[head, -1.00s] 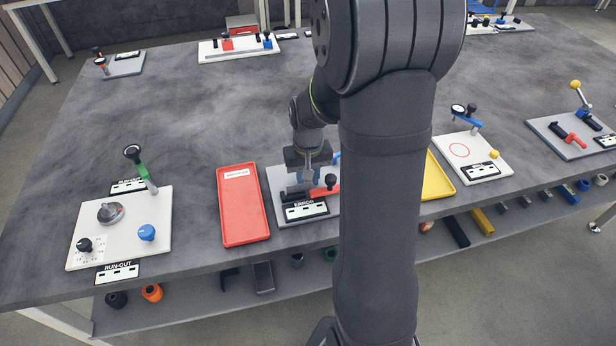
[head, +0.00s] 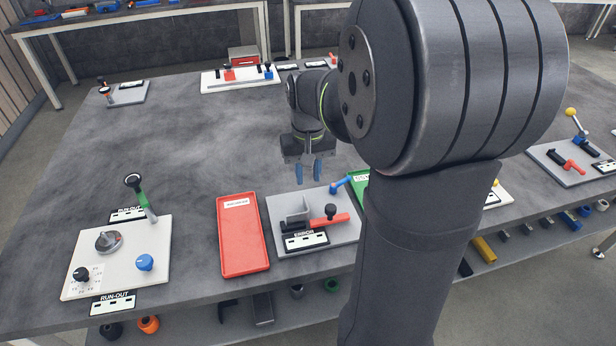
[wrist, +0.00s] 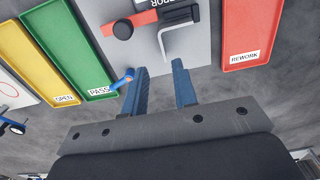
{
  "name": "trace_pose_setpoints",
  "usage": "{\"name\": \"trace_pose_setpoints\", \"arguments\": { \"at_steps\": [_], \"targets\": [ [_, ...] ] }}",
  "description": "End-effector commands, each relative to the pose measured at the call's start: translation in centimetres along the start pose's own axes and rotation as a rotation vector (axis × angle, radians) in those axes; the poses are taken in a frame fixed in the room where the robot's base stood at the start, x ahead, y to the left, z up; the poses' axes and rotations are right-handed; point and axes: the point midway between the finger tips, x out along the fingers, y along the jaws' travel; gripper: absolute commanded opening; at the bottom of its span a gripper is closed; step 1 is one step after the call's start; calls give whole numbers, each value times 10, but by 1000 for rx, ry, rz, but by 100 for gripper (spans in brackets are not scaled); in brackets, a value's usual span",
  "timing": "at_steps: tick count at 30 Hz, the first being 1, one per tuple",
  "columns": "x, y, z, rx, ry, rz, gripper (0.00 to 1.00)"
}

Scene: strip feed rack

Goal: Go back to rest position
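My gripper (head: 309,172) hangs over the table behind the grey fixture plate (head: 349,231), with its two blue fingers pointing down. In the wrist view the gripper (wrist: 160,88) shows its fingers apart with nothing between them. The fixture holds a grey angled part (head: 291,212), a red clamp (head: 331,221) with a black knob and a blue lever (head: 340,186). The angled part also shows in the wrist view (wrist: 182,33). A label reading ERROR (head: 306,241) sits at the plate's front.
A red tray (head: 243,262) lies left of the fixture. A green tray (wrist: 78,48) marked PASS and a yellow tray (wrist: 32,60) marked OPEN lie on its other side. A white plate (head: 117,260) with knobs is at the left. The back-left table area (head: 190,130) is clear.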

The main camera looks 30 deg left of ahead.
Motion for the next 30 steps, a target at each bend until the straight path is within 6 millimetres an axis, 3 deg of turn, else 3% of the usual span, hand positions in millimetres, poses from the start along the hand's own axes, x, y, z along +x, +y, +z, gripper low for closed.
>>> {"name": "trace_pose_setpoints", "arguments": {
  "at_steps": [7,11,27,29,30],
  "targets": [
    [2,0,0,0,-1,0,26],
    [14,0,0,0,-2,0,26],
    [117,0,1,0,-4,0,26],
    [127,0,1,0,-4,0,26],
    [116,0,-1,0,6,0,26]
  ]
}}
